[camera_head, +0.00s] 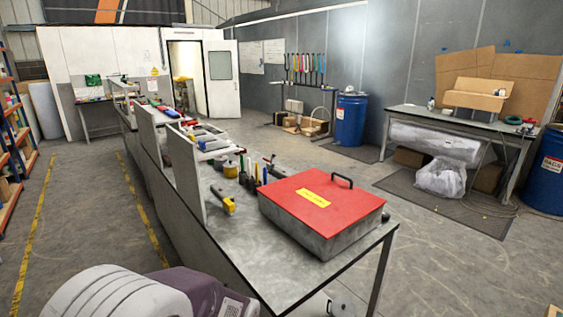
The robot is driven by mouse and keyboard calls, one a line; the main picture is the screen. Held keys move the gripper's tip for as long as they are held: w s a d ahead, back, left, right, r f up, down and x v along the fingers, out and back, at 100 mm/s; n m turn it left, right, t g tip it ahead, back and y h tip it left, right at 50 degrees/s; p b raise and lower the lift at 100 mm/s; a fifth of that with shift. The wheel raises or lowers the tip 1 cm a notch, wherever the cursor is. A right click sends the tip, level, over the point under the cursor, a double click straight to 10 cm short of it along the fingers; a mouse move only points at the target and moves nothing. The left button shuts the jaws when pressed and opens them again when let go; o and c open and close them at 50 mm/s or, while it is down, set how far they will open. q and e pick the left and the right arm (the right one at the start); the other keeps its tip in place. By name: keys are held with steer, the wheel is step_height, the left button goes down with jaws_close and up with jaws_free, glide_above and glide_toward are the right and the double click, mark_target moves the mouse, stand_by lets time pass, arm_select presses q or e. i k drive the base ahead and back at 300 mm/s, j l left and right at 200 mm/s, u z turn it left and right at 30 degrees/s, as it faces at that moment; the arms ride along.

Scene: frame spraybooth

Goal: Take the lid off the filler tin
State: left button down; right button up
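A grey metal box with a red lid (322,202) stands near the front right end of the long grey bench. The lid has a black handle (342,181) and a yellow label (313,198) too small to read. It lies flat on the box and looks closed. This is the only large lidded container on the near bench; I cannot tell from the label whether it is the filler tin. A small yellow tin-like object (230,169) stands farther back. Neither of my grippers is in view.
The long bench (262,258) has bare surface in front of and left of the box. A yellow-handled tool (224,200), upright pens or markers (248,175) and an upright grey panel (185,172) stand behind it. A side table (450,118) and blue drum (350,120) are farther right.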

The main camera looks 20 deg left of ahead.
mark_target(230, 164)
steer(key=u, duration=0.7)
steer(key=i+j+u, duration=0.3)
steer(key=j, duration=0.4)
steer(key=i+j+u, duration=0.35)
steer(key=j, duration=0.3)
steer(key=i+j+u, duration=0.3)
steer(key=i+j, duration=0.35)
steer(key=i, duration=0.55)
steer(key=i+j, duration=0.15)
steer(key=i, duration=0.6)
steer(key=i+j, duration=0.15)
steer(key=i, duration=0.55)
steer(key=i+z, duration=0.3)
steer(key=z, duration=0.2)
steer(key=i+j+z, duration=0.2)
steer(key=z, duration=0.3)
steer(key=i+j+z, duration=0.3)
steer(key=z, duration=0.2)
steer(key=i+j+z, duration=0.15)
steer(key=j+z, duration=0.15)
steer(key=z, duration=0.2)
